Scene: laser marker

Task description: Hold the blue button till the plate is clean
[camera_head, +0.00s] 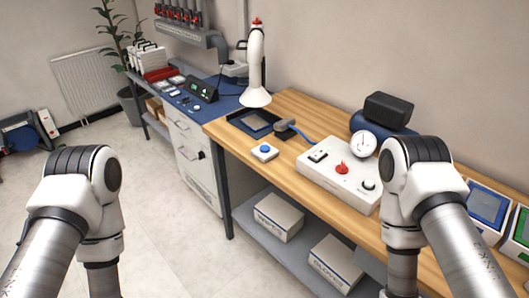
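The blue button (265,148) is a small dome on top of a white box, near the front edge of the wooden bench. Nothing touches it. A dark tray (237,119) lies behind it at the left end of the bench, with a blue-grey plate (258,124) in it; I cannot tell how clean the plate is. A white extraction hood (256,98) on an upright arm hangs over the tray. My two arms come in from the left and right, and their ends point down out of the picture, so neither gripper shows.
A white control box (322,184) with a red knob and a gauge stands right of the button. A blue compressor (362,124) is behind it. Framed panels (488,205) lie at far right. A lower shelf (262,228) holds white boxes.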

